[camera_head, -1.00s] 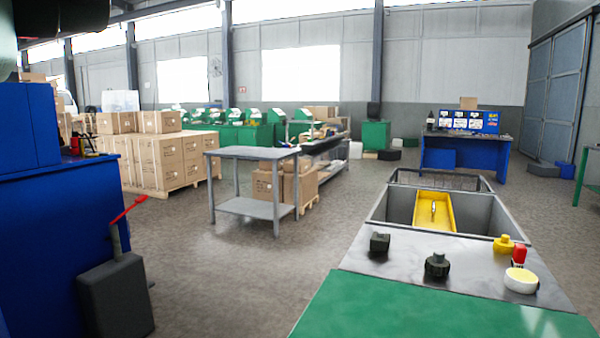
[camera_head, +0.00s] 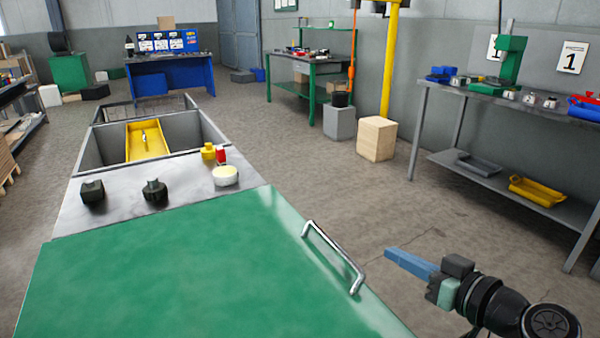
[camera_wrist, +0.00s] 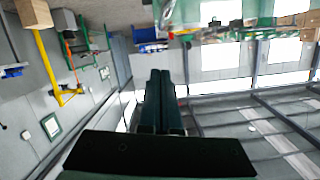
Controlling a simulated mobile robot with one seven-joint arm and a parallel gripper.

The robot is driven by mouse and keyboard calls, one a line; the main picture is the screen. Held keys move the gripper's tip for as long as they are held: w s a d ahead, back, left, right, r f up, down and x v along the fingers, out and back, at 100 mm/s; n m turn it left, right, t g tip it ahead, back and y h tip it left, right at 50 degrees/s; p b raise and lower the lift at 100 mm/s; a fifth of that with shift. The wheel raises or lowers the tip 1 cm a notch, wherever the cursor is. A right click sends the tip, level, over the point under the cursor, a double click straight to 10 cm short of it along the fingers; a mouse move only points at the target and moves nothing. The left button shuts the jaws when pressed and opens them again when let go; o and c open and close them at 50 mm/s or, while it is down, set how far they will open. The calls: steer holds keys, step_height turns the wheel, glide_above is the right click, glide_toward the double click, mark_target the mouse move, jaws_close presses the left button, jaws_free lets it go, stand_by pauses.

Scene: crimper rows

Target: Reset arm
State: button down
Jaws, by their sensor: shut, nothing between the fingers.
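My gripper (camera_head: 412,264) shows at the lower right of the head view, right of the green-topped cart (camera_head: 200,270) and over the floor. Its blue fingers are together with nothing between them. In the wrist view the dark fingers (camera_wrist: 161,90) lie side by side, closed and empty, with the room appearing upside down behind them. My gripper touches nothing that I can see.
The cart carries black knobs (camera_head: 154,190), a yellow tray (camera_head: 146,142) and a metal handle (camera_head: 334,258). A grey workbench (camera_head: 500,190) with a green press (camera_head: 508,60) stands at right. A wooden box (camera_head: 376,138) stands on the floor. Open floor lies between cart and workbench.

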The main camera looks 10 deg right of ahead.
steer(key=w+a+r+t+h, duration=0.2)
steer(key=a+r, duration=0.4)
steer(key=r, duration=0.3)
steer(key=w+a+r+t+h, duration=0.1)
steer(key=a+r+t+h, duration=0.1)
steer(key=a+r, duration=0.55)
steer(key=s+a+r+m+t, duration=0.1)
steer(key=s+a+r+t, duration=0.25)
steer(key=s+r, duration=0.35)
steer(key=s+a+r+t+h, duration=0.1)
steer(key=s+a+r+t, duration=0.2)
steer(key=s+a+r, duration=0.35)
steer(key=s+a+r+m+t, duration=0.1)
steer(key=s+a+r+t, duration=0.15)
steer(key=s+r, duration=0.45)
step_height(320, 180, up, 22)
steer(key=w+p, duration=0.2)
steer(key=p, duration=1.7)
steer(key=shift+w+d+h+p, duration=0.3)
steer(key=shift+w+p, duration=0.1)
